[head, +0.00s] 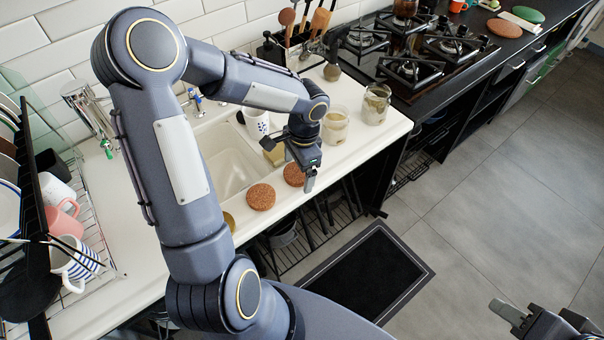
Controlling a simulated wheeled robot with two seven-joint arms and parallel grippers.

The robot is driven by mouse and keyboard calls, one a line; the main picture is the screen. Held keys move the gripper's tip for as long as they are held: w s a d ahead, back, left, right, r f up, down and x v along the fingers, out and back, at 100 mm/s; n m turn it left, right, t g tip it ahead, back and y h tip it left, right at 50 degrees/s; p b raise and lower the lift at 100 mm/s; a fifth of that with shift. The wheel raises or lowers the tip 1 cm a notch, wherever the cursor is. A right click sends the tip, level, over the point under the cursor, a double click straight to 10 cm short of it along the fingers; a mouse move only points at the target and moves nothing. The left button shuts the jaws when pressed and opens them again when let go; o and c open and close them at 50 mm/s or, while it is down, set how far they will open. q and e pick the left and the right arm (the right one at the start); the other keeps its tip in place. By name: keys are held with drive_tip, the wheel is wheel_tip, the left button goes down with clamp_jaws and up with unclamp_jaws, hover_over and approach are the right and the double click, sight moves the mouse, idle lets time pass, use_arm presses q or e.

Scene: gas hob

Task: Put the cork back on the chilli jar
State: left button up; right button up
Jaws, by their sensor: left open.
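Two round brown cork lids lie on the white counter in front of the sink: one cork (261,196) in the open, and a second cork (294,174) partly hidden by my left gripper (308,178). That gripper is open and points down beside the second cork; I cannot tell whether it touches it. Two glass jars stand to the right, a nearer jar (335,127) with pale contents and a further jar (376,104) with darker contents. I cannot tell which holds chilli. My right gripper (535,318) is at the bottom right, over the floor, away from the counter.
The sink (228,160) lies behind the corks, with a patterned mug (256,124) and a yellowish block (274,155) near it. A dish rack with mugs and plates is at the left. The gas hob (412,55) is beyond the jars. A yellowish object (229,221) shows beside my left arm.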

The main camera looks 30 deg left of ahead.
sight(297, 172)
use_arm(q)
drive_tip(key=shift+c, duration=0.2)
drive_tip(key=c, duration=1)
drive_tip(key=shift+r, duration=0.5)
wheel_tip(297, 172, up, 3)
drive_tip(key=shift+w+f, duration=0.1)
drive_tip(key=shift+f, duration=0.1)
drive_tip(key=s+d+r, duration=0.1)
drive_tip(key=d+r, duration=0.8)
drive_tip(key=d, duration=0.5)
drive_tip(key=shift+s+r, duration=0.15)
drive_tip(key=shift+r, duration=0.05)
